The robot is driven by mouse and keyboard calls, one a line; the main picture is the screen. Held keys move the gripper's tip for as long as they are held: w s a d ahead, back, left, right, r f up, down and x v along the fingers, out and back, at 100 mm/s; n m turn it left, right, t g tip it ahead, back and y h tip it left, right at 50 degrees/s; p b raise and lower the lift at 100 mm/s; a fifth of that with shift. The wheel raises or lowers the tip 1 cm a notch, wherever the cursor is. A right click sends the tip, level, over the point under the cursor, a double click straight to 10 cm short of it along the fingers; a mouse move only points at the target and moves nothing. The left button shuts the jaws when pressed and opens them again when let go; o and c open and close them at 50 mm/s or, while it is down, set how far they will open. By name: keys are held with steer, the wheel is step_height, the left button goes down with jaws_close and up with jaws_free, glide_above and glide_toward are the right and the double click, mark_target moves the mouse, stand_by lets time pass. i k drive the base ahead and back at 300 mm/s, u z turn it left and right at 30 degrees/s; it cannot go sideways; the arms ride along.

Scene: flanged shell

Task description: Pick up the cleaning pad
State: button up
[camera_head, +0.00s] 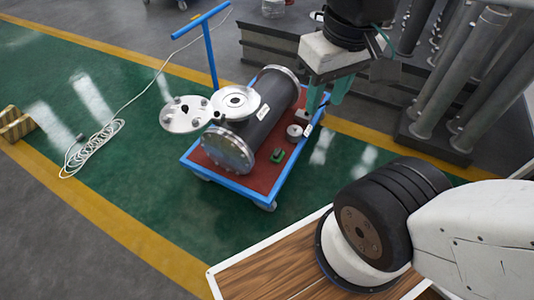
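A small green block (277,156), which looks like the cleaning pad, lies on the red deck of the blue cart, near its right side and beside the dark flanged shell (262,112). My gripper (325,103) reaches in from the top with two green fingers pointing down. It is over the cart's far right edge, up and to the right of the green block and apart from it. The fingers stand apart with a gap between them, and I see nothing held. The fine shape of the green block is too small to tell.
The cart (232,186) has a raised blue handle (208,45). A small metal cylinder (294,131) sits on the deck between green block and gripper. A flange disc (185,114) is left of the shell. Grey pipes (455,75) stand at right. A coiled white cable (92,147) lies left.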

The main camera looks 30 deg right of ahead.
mark_target(276, 158)
steer(key=z, duration=0.15)
steer(key=i, duration=0.95)
steer(key=z, duration=0.5)
